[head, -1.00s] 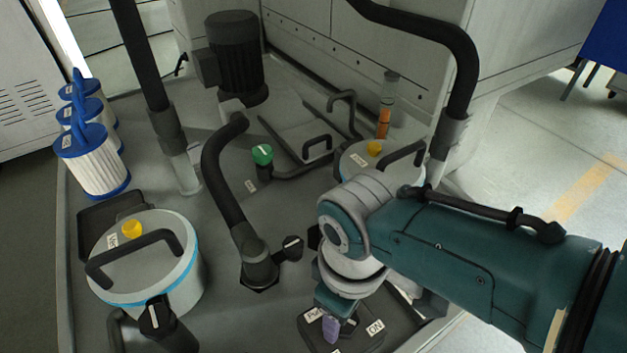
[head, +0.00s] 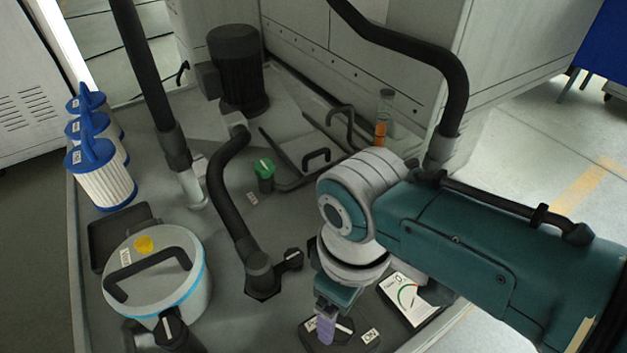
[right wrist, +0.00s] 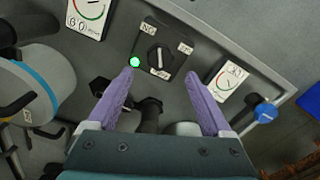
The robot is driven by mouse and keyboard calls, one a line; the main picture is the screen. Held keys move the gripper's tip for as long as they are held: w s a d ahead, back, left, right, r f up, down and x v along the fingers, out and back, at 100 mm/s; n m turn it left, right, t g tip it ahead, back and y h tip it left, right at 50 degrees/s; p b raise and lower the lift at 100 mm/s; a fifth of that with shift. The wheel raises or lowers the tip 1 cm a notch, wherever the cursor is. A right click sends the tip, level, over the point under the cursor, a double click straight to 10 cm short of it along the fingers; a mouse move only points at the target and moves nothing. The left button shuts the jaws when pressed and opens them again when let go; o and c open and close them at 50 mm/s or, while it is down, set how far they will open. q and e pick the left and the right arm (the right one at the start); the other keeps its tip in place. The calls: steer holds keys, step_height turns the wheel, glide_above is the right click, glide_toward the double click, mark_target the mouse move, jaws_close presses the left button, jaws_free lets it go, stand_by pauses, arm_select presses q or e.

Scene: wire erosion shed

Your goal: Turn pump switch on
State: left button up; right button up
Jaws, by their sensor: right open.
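The pump switch is a black box with a dark rotary knob (right wrist: 160,58) and white labels, seen in the right wrist view. A small green lamp (right wrist: 134,62) beside it is lit. I cannot read the knob's setting for certain. In the head view the switch box (head: 352,346) is at the bottom edge, partly hidden by my right gripper (head: 326,328). In the right wrist view the purple fingers of my right gripper (right wrist: 160,77) are apart and empty, on either side of the knob in the picture. Contact is not visible. My left gripper is not in view.
A dial gauge (head: 407,297) is right of the switch box. A lidded pot (head: 150,270), a black bent hose (head: 230,190), a green-capped valve (head: 264,168) and blue-and-white filters (head: 101,180) stand to the left. A blue knob (right wrist: 264,112) shows in the wrist view.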

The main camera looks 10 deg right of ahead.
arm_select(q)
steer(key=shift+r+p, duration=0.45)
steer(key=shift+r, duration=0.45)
arm_select(e)
step_height(320, 180, up, 3)
steer(key=shift+r, duration=0.1)
steer(key=s+d+r+m+t+p, duration=0.25)
steer(key=s+d+r+p, duration=0.35)
steer(key=r, duration=0.5)
steer(key=s+d+r+m+t+p, duration=0.1)
steer(key=s+d+r+m+p, duration=0.3)
steer(key=s+r, duration=0.55)
arm_select(q)
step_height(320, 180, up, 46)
steer(key=p, duration=3.6)
arm_select(e)
step_height(320, 180, up, 38)
steer(key=w, duration=0.2)
steer(key=shift+w+a, duration=0.25)
steer(key=shift+w, duration=0.1)
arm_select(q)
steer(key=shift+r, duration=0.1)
